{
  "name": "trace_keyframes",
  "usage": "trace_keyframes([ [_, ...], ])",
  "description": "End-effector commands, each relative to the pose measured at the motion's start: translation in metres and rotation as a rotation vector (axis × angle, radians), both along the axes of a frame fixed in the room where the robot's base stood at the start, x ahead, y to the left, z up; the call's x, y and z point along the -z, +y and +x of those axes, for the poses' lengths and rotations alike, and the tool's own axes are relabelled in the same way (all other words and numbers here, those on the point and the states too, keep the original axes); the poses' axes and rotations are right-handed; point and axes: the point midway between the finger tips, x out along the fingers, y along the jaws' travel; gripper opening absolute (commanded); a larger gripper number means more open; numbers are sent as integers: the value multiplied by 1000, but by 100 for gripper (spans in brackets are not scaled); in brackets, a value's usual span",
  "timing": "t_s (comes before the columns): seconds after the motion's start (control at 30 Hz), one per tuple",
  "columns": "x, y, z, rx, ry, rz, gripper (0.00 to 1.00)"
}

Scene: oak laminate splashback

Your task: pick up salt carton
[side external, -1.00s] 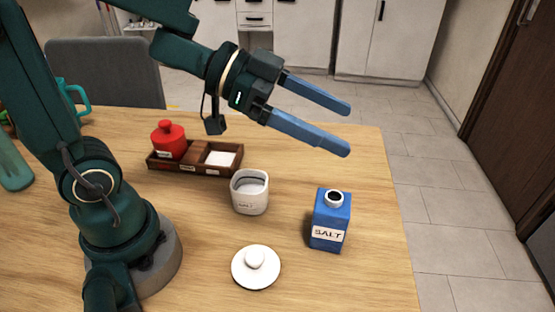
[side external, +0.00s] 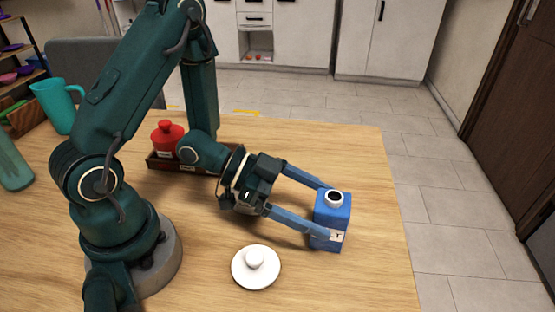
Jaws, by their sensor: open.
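The blue salt carton (side external: 333,212) stands upright on the table near its right edge, with a round white-rimmed opening on top. Its white label is partly covered by a finger. My gripper (side external: 328,210) is open and low over the table, reaching in from the left. Its near blue finger lies in front of the carton's label side, and its far finger reaches behind the carton's upper left. The carton appears to be between the fingers. I cannot tell whether either finger touches it.
A white lid with a knob (side external: 256,266) lies on the table in front of my gripper. A red jar (side external: 167,138) stands in a wooden tray (side external: 158,163) behind, partly hidden by my arm. The white canister is hidden. A teal mug (side external: 58,105) stands at the left.

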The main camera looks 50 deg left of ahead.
Motion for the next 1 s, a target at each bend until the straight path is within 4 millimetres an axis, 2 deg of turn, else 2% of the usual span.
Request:
trace_keyframes([
  [0.23, 10, -5, 4, 3, -2, 3, 100],
  [0.63, 25, -34, 27, 4, -1, 2, 100],
  [0.97, 26, -36, 30, 0, -1, 2, 100],
  [1.0, 26, -36, 30, 0, -1, 2, 88],
])
